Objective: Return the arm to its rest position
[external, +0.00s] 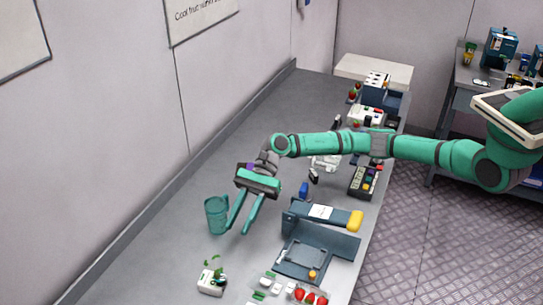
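My green arm reaches in from the right over the grey counter (150,240). My gripper (243,228) hangs over the counter with its two green fingers pointing down and apart. Nothing shows between the fingers. A teal cup (216,215) with a handle stands just left of the fingers. It looks separate from them, though the exact gap is hard to tell from this angle.
A blue-grey scale-like device (303,258) with a yellow part (355,220) stands right of my gripper. A white box (212,281) with green leaves and a punnet of red berries (310,295) are in front. Several small items lie under my arm. The counter's back left is clear.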

